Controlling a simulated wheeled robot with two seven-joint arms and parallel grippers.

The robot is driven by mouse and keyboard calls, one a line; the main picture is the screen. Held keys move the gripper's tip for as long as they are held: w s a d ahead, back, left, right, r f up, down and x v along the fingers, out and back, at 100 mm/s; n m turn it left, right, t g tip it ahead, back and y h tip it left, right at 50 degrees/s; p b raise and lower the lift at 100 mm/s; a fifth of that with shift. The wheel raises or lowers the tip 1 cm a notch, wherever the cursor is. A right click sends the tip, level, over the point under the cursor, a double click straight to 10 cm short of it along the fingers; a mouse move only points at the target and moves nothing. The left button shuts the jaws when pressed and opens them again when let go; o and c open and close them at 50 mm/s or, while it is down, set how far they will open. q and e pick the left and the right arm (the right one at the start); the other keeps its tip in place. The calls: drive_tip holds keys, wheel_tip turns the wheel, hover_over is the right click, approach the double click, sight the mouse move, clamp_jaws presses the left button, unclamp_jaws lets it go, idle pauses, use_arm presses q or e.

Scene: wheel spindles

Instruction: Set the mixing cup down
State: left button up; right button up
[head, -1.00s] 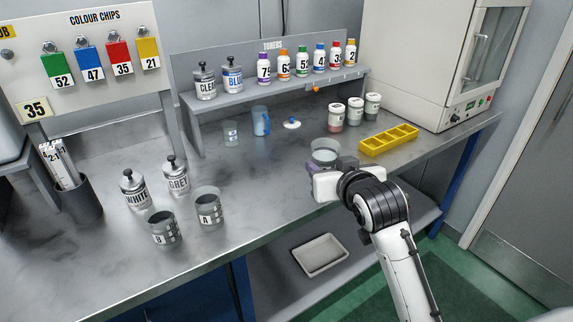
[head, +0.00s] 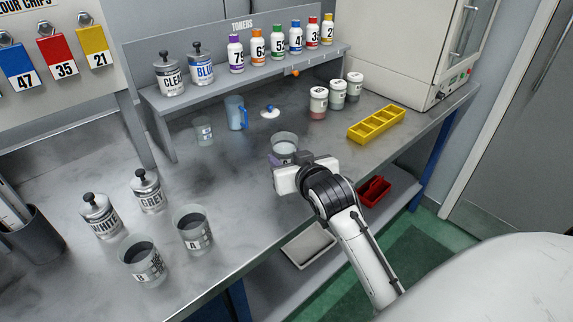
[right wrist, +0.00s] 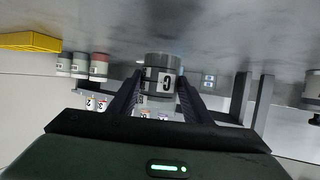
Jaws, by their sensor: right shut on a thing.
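The mixing cup (head: 285,142) is a clear grey cup over the middle of the steel bench, in front of the white lid with a blue knob (head: 269,112). My right gripper (head: 282,160) is shut on it from the front right. In the right wrist view the cup (right wrist: 161,75), with a white label reading C, sits between the two dark fingers of the gripper (right wrist: 158,100). It looks upright in the head view. I cannot tell whether its base touches the bench. My left gripper is not in view.
Cups A (head: 193,231) and B (head: 143,261) stand at the front left, near the WHITE (head: 101,216) and GREY (head: 148,192) cans. A blue jug (head: 236,113) and a small clear cup (head: 203,131) stand behind. Small jars (head: 318,103) and a yellow tray (head: 376,124) lie right.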

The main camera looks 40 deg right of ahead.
drive_tip(key=shift+f, duration=1.15)
drive_tip(key=o, duration=1.2)
drive_tip(key=shift+r, duration=0.15)
drive_tip(key=v, duration=1.2)
